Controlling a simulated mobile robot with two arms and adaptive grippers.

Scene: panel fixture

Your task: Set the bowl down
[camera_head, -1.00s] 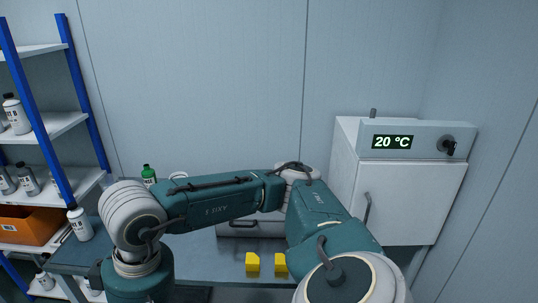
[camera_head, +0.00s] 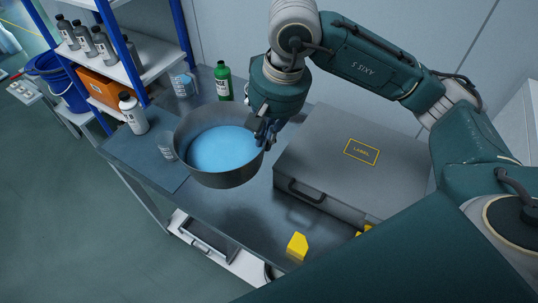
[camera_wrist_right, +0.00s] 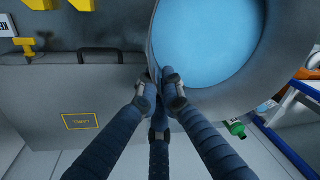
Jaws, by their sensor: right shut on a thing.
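The bowl (camera_head: 228,179) is round, grey and holds light blue liquid. It is roughly level over the left part of the metal table (camera_head: 197,198), with a dark patch on the tabletop below it; it looks raised. My right gripper (camera_head: 266,132) is shut on the bowl's right rim in the head view. In the right wrist view, the fingers of my right gripper (camera_wrist_right: 163,86) pinch the wall of the bowl (camera_wrist_right: 170,27), and part of the bowl runs out of the picture. My left gripper does not show.
A grey case (camera_head: 340,160) lies right of the bowl. A green bottle (camera_head: 222,82), a white bottle (camera_head: 133,115) and a clear beaker (camera_head: 166,147) stand close to the bowl. A yellow block (camera_head: 297,246) sits at the front edge. A shelf rack (camera_head: 160,55) stands behind left.

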